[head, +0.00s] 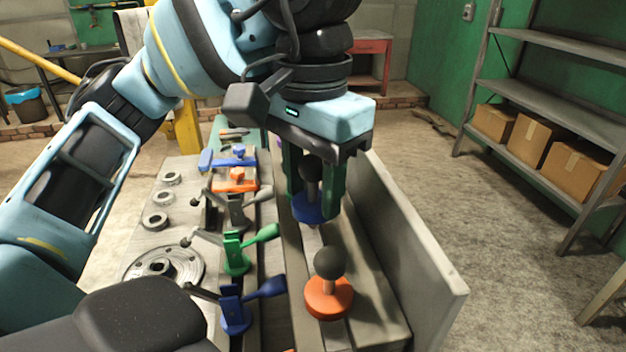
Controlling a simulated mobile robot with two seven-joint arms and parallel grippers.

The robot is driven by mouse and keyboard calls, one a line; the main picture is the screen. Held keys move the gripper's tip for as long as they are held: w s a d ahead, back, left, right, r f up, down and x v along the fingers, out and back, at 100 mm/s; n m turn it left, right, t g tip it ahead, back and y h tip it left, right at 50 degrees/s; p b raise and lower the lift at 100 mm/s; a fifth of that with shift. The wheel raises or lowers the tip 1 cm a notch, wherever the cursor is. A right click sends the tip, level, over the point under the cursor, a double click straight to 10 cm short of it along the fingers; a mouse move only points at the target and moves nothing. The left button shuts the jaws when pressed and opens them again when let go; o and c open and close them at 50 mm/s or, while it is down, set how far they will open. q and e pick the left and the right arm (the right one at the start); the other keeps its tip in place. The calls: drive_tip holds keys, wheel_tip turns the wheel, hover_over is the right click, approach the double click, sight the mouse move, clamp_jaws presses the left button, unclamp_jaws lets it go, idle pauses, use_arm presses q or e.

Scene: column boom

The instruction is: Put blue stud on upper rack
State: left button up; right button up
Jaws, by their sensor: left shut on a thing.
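My left gripper (314,192) points down over the stepped grey rack on the right side of the bench. Its green fingers are shut on the blue stud (309,212), which has a black ball knob and a round blue base. The stud is upright, with its base low between the fingertips. I cannot tell whether the base touches the rack. An orange stud (328,301) with a black ball knob stands upright on the rack (376,318), nearer to me. I cannot tell for certain which level is the upper rack. My right gripper is not in view.
A tall grey panel (405,245) borders the rack on the right. Left of it are blue (236,312), green (236,254) and orange (236,180) clamps with projecting handles. Metal rings and a flange (162,266) lie farther left. Shelving with cardboard boxes (530,138) stands at right.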

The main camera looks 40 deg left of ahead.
sight(313, 200)
use_arm(q)
drive_tip(key=shift+f+b, duration=0.3)
drive_tip(key=shift+f, duration=0.25)
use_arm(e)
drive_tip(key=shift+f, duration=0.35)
use_arm(q)
drive_tip(key=shift+f, duration=0.55)
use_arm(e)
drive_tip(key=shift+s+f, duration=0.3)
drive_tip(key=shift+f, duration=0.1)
use_arm(q)
drive_tip(key=shift+f+b, duration=0.5)
drive_tip(key=shift+b, duration=0.05)
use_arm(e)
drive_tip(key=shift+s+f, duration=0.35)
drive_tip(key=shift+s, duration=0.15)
use_arm(q)
drive_tip(key=shift+f+b, duration=0.35)
drive_tip(key=shift+f, duration=0.4)
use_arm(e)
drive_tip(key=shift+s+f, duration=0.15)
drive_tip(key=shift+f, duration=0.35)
use_arm(q)
drive_tip(key=o, duration=0.7)
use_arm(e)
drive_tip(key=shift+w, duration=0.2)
use_arm(q)
drive_tip(key=shift+r, duration=0.1)
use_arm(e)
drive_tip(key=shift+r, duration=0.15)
